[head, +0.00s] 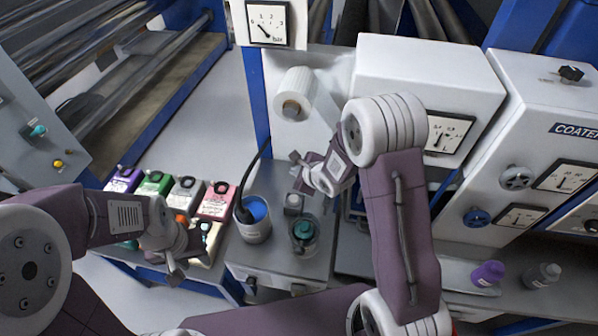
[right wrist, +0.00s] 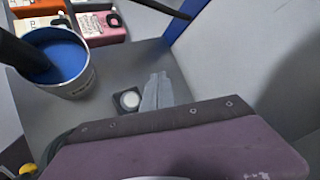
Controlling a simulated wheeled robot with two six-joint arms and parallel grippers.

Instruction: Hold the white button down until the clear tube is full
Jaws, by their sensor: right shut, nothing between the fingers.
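The white button (right wrist: 130,99) is a round white cap in a dark square housing on the grey bench top. In the head view the small button block (head: 293,202) stands below my right gripper (head: 299,165).
A pot of blue liquid (head: 254,228) with a black hose stands left of the button. Purple, green, white and pink containers (head: 184,192) stand further left. A white roll (head: 297,92) is mounted behind. A purple bottle (head: 487,273) and grey bottle (head: 543,275) stand at right.

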